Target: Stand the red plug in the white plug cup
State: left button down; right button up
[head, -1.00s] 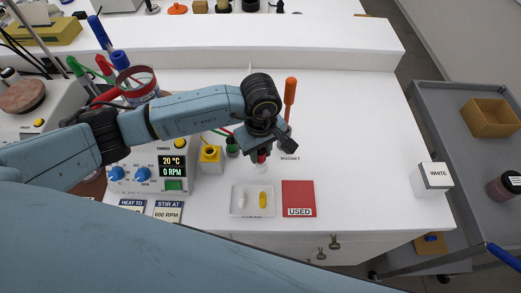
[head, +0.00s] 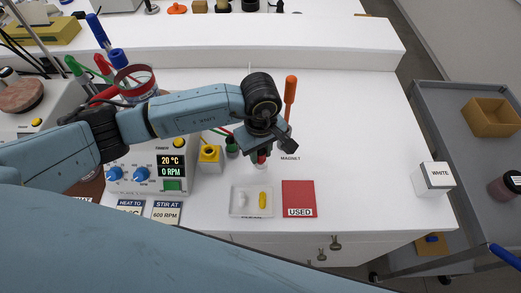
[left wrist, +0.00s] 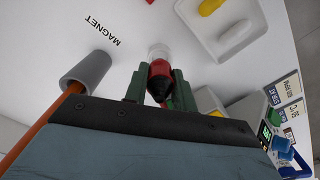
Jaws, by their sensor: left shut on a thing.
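My left gripper (head: 262,153) reaches down at the middle of the white bench; it also shows in the left wrist view (left wrist: 160,82). Its green fingers are shut on the red plug (left wrist: 161,68), whose dark end points toward the wrist camera. In the head view only a small red part of the plug (head: 262,159) shows under the gripper. The white plug cup (left wrist: 158,51) is at the plug's far end, in line with it. I cannot tell how deep the plug sits in the cup. My right gripper is not in view.
An orange rod (head: 291,90) stands in a grey holder (left wrist: 86,70) close beside the gripper. A white tray (head: 235,212) with a white and a yellow piece and a red USED mat (head: 298,192) lie in front. A yellow block (head: 210,158) stands left.

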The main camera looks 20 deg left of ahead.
pick_arm(q)
jog(key=shift+f+b, duration=1.1)
jog(key=shift+f, duration=0.1)
jog(key=c, duration=1.1)
grip_release()
jog(key=shift+r, duration=0.1)
notch_tip(320, 180, up, 13)
jog(key=shift+r+b, duration=0.15)
jog(key=shift+b, duration=0.4)
